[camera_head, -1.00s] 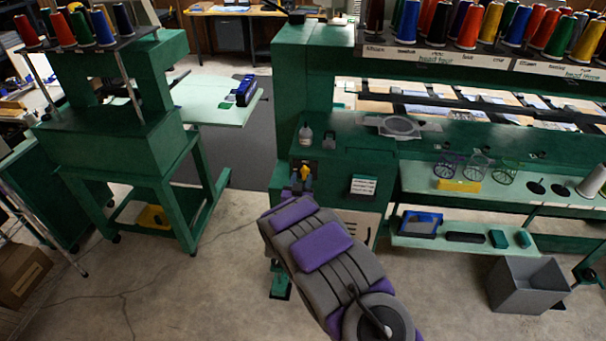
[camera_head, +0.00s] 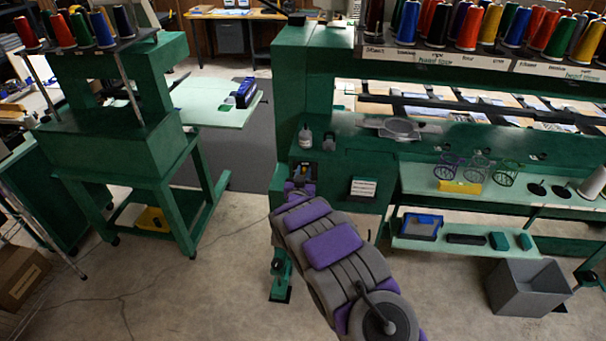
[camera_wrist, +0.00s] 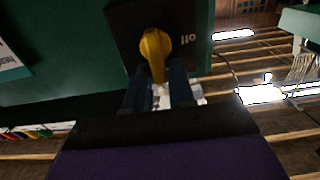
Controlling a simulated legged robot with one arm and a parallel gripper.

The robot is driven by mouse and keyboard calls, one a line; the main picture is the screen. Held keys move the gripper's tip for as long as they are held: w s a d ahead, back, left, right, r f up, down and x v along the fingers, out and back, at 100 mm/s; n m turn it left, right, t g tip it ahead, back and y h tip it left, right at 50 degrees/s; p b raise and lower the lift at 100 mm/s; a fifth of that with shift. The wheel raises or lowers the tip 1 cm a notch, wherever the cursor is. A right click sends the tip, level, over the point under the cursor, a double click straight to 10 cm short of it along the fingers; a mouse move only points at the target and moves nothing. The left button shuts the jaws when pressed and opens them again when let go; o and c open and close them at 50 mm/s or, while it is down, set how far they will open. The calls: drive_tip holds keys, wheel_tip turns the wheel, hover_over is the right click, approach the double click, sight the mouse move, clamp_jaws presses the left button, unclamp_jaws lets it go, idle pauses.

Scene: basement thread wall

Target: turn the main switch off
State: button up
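The main switch is a yellow knob (camera_wrist: 155,52) on a black plate (camera_wrist: 124,32) on the green machine. In the head view my gripper (camera_head: 302,183) is right at the switch plate and hides most of the knob.
A white label card (camera_head: 363,188) is right of the switch. A small bottle (camera_head: 304,137) and a grey hoop (camera_head: 399,128) rest on the machine above. A grey bin (camera_head: 525,290) stands at the lower right. Open floor lies to the left.

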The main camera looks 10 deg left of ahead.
drive_tip(key=shift+f, duration=0.1)
clamp_jaws()
drive_tip(key=shift+s, duration=0.1)
